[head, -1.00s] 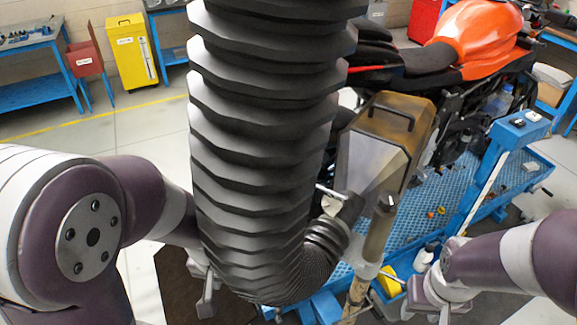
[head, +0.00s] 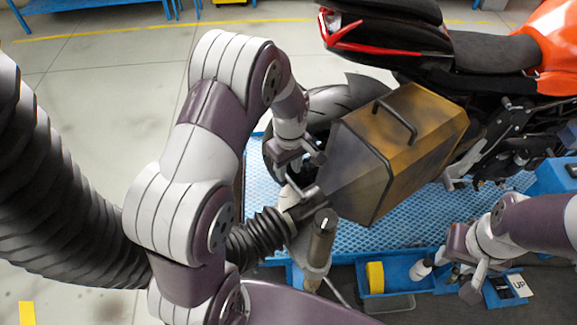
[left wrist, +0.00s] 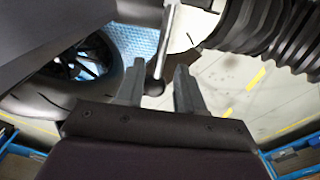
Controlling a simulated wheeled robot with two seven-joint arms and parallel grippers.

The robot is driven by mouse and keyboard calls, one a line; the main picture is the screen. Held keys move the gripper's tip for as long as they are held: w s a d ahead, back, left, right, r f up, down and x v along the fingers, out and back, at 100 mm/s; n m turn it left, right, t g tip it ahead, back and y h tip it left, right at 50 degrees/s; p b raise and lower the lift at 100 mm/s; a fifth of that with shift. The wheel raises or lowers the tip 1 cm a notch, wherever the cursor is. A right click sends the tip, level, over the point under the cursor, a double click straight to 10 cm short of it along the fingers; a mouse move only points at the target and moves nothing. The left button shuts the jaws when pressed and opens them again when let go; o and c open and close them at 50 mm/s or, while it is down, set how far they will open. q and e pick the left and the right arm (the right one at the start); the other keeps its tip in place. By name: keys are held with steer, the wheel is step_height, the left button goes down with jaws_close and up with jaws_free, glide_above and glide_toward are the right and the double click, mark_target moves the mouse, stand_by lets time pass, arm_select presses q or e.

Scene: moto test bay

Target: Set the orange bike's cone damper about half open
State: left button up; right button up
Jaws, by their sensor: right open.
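The orange bike (head: 558,50) stands at the right, its rear wheel (head: 345,100) behind the brown metal cone (head: 405,135). A short silver damper lever (head: 294,186) shows at the cone's narrow end, beside the hose joint. My left gripper (head: 301,164) is just above this lever, pointing down. In the left wrist view its fingers (left wrist: 159,75) are apart, and the lever's rod with a dark round end (left wrist: 155,87) lies between them, seemingly not clamped. Contact cannot be told. My right gripper (head: 478,283) is open and empty near the blue trays.
A black ribbed hose (head: 70,215) runs from the left to the cone, passing behind my left arm. A stand post (head: 320,238) rises beside the joint. Blue trays (head: 405,283) with a yellow item (head: 375,278) and a bottle (head: 420,269) lie below.

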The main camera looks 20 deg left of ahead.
arm_select(q)
steer(key=shift+w+d+f, duration=0.1)
steer(key=shift+d+f, duration=0.05)
steer(key=shift+f, duration=0.8)
steer(key=c, duration=0.5)
steer(key=shift+a, duration=0.2)
jaws_close()
arm_select(e)
steer(key=shift+r, duration=0.25)
